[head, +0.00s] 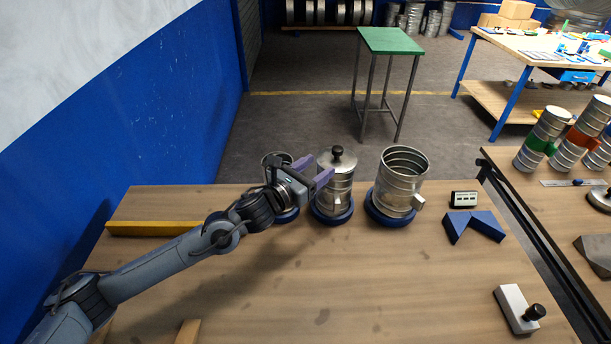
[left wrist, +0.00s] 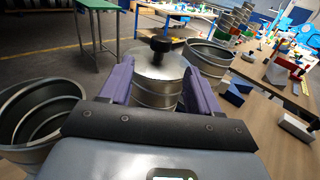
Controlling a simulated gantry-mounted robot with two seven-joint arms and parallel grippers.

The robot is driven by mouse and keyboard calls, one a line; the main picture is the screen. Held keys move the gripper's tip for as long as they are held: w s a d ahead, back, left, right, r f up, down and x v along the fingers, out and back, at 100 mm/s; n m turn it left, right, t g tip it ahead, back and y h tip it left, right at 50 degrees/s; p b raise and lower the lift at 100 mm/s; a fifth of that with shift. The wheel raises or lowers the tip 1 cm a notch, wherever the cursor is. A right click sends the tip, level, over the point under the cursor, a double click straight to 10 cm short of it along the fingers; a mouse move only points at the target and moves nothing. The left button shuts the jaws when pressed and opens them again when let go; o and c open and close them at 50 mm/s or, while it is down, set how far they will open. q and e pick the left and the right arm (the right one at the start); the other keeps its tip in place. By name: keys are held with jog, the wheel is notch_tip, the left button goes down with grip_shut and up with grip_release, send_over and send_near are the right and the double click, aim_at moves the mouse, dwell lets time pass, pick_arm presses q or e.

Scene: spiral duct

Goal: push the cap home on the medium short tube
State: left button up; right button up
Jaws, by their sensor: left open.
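Three short metal tubes stand in blue ring bases on the wooden bench. The middle one, the medium short tube (head: 335,196), carries a metal cap (head: 326,161) with a black knob (head: 337,152). The cap sits on its top; I cannot tell how deep it is seated. My left gripper (head: 325,175) is open at the left of this tube. In the left wrist view its two purple fingers (left wrist: 158,88) point toward the capped tube (left wrist: 158,94), one to each side, with the knob (left wrist: 160,44) beyond. My right gripper is not in view.
An uncapped larger tube (head: 402,180) stands to the right and an uncapped smaller tube (left wrist: 38,112) to the left, partly behind my arm. A blue V-shaped block (head: 473,226), a small display box (head: 464,199) and a knobbed metal block (head: 516,309) lie right. The bench front is mostly clear.

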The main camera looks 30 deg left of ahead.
pick_arm(q)
jog(key=shift+v, duration=1.9)
